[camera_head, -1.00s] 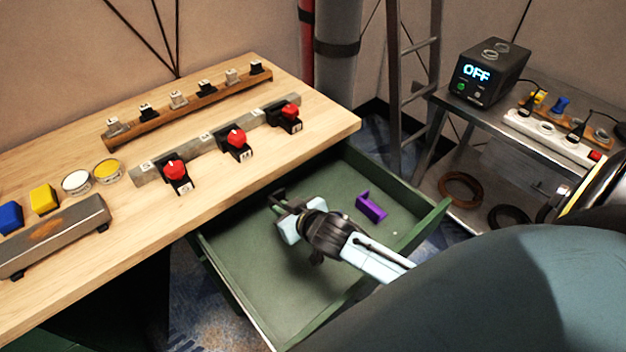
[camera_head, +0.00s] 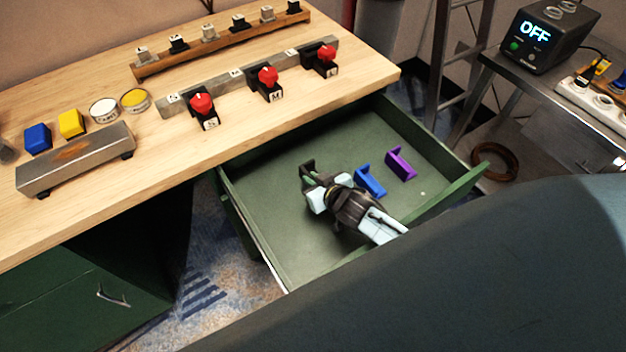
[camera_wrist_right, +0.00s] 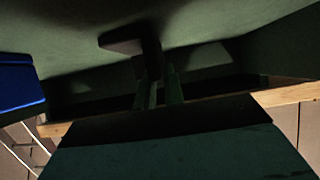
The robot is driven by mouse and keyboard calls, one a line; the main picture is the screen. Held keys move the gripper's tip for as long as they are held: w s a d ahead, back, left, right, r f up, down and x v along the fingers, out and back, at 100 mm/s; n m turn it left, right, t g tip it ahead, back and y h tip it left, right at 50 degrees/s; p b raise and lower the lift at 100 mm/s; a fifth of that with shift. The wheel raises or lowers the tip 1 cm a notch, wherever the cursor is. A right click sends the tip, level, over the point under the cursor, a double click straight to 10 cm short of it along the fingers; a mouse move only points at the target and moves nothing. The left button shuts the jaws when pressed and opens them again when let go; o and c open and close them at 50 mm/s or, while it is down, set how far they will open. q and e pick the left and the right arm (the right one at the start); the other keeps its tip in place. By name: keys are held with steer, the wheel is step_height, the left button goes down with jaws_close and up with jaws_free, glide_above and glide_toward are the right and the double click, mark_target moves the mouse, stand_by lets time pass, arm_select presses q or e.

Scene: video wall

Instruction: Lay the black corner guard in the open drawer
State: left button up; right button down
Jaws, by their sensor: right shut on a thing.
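The black corner guard (camera_head: 307,170) is in my right gripper (camera_head: 318,184), inside the open green drawer (camera_head: 285,248). The gripper is shut on it, low over the drawer floor. The wrist view shows the dark guard (camera_wrist_right: 128,42) between the fingers (camera_wrist_right: 158,88), close to the floor; I cannot tell whether it touches. A blue corner guard (camera_head: 369,181) and a purple one (camera_head: 400,163) lie in the drawer to the right of the gripper. The blue one also shows at the left of the wrist view (camera_wrist_right: 20,84). My left gripper is not in view.
The wooden bench top (camera_head: 200,150) overhangs the drawer's back, with red knobs (camera_head: 268,77) near its edge. The drawer's front wall (camera_head: 450,189) lies under my forearm. The drawer floor left of the gripper is bare. A metal side table (camera_head: 540,88) stands at the right.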

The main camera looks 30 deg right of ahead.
steer(key=shift+f, duration=0.1)
steer(key=c, duration=1.6)
jaws_free()
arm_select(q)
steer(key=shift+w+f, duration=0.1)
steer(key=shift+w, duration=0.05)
arm_select(e)
steer(key=shift+o, duration=0.5)
